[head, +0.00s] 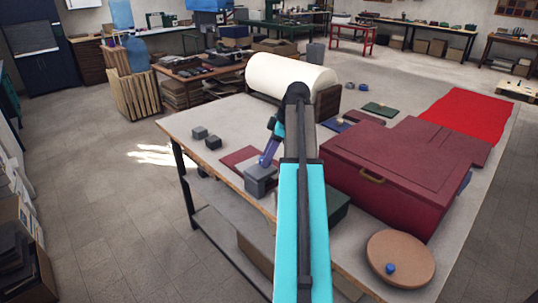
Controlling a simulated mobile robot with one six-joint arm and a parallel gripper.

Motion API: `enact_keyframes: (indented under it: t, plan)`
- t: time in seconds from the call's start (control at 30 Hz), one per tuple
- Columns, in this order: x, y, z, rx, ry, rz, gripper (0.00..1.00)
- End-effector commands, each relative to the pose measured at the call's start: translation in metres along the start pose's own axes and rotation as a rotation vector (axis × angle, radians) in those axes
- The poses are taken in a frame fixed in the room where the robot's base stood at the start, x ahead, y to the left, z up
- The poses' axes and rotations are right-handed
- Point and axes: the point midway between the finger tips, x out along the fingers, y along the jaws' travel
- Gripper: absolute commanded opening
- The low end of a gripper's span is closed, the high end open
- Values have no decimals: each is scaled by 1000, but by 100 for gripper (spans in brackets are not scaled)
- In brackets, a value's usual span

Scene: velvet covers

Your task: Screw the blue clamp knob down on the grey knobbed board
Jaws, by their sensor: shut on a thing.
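My gripper (260,178) is a grey block at the end of my arm, pointing down at the left front part of the table. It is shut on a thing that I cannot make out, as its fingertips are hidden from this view. A dark red mat or board (238,158) lies just behind and left of it. A small blue knob (390,268) sits on a round tan board (412,262) at the front right, well apart from my gripper. I cannot pick out a grey knobbed board; my arm covers part of the table.
A large dark red chest (385,180) stands right of my arm. A cream roll (290,75) lies at the back. Two dark grey blocks (206,137) sit at the left. Small knobbed boards (380,109) and a red cloth (467,115) lie farther back.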

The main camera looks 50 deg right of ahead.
Motion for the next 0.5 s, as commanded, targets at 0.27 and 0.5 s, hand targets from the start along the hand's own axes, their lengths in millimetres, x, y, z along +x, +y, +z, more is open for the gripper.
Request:
enact_keyframes:
  t: [0.27, 0.5]
  plan:
    - [0, -2, -1, 63, -1, 31, 15]
    - [0, -4, -1, 197, 1, 87, 15]
